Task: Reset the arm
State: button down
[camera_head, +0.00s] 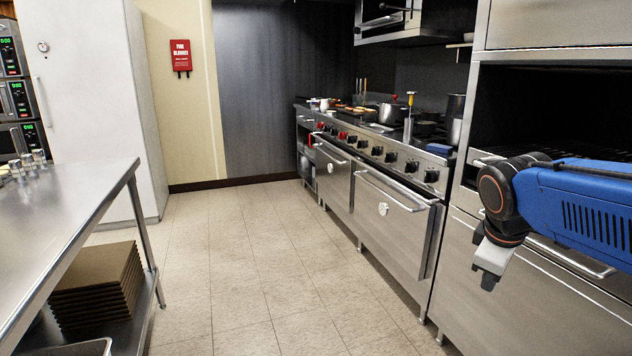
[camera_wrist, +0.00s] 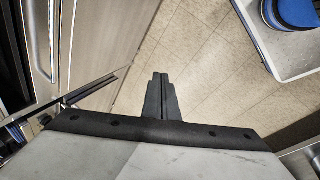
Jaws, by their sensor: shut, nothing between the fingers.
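My arm reaches in from the right edge in the head view, its blue link in front of the steel oven unit. My gripper (camera_head: 490,278) hangs down at its end, in front of the lower steel door. In the wrist view my gripper (camera_wrist: 161,78) shows its two dark fingers together over the tiled floor, with nothing between them.
A steel table (camera_head: 70,205) stands at left with a stack of brown trays (camera_head: 98,288) on its lower shelf. The cooking range (camera_head: 385,185) lines the right side, its door handles sticking out. The tiled floor (camera_head: 255,260) between them is clear. A white cabinet (camera_head: 95,100) stands behind.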

jog(key=s+a+f+m+y, duration=0.1)
jog(key=s+a+f+m, duration=0.2)
jog(key=s, duration=0.3)
jog(key=s+a+f+m+t+y, duration=0.1)
jog(key=s+a+f+m, duration=0.2)
jog(key=s+f+m, duration=0.2)
jog(key=shift+s+f+m+y, duration=0.15)
jog(key=shift+s+m+y, duration=0.2)
jog(key=shift+s, duration=0.75)
